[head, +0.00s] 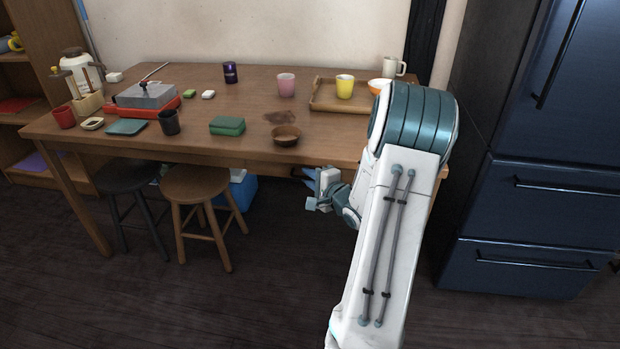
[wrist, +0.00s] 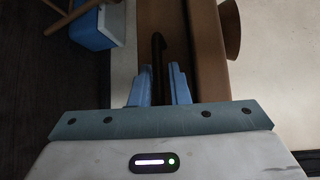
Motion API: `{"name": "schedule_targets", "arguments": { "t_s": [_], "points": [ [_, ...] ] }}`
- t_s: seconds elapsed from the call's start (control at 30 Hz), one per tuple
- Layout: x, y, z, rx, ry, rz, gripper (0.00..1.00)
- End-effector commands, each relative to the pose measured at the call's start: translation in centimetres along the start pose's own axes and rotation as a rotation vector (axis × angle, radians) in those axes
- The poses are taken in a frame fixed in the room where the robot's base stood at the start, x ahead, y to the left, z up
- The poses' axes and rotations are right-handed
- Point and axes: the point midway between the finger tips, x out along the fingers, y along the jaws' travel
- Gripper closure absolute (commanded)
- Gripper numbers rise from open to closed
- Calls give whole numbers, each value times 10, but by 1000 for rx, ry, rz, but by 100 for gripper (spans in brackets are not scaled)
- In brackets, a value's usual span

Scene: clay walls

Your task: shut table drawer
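The wooden table (head: 340,150) has a brown front apron, where the drawer would sit. In the wrist view a brown wooden front (wrist: 178,30) shows ahead of my gripper, with a dark bar-shaped handle (wrist: 158,50) running along it. My gripper (wrist: 159,88) is open, its two blue fingers apart, with the handle's near end between them in the picture. I cannot tell whether they touch it. In the head view my gripper (head: 309,179) is just in front of the table's front edge, right of the stools. How far the drawer stands out is hidden by my gripper and arm.
Two stools (head: 197,184) (head: 125,178) stand at the table's front left, with a blue and white box (head: 240,190) behind them. A brown bowl (head: 286,136) sits near the table edge above my gripper. A dark blue fridge (head: 540,200) stands at the right.

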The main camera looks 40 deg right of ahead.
Motion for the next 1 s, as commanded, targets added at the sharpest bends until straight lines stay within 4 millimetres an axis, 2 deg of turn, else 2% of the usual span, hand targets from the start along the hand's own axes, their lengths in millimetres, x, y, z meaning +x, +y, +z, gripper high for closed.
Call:
{"name": "schedule_targets", "arguments": {
  "t_s": [0.17,0.27,0.37,0.7,0.83,1.0],
  "points": [
    [-1,-2,-2,-1,3,-4,82],
    [-10,-3,-2,-1,5,-4,82],
    [-27,-4,-2,0,7,-2,82],
    [-105,-3,-2,2,7,-1,82],
    [-125,-2,-1,1,6,-1,82],
    [-138,-1,0,0,2,-1,82]
  ]
}}
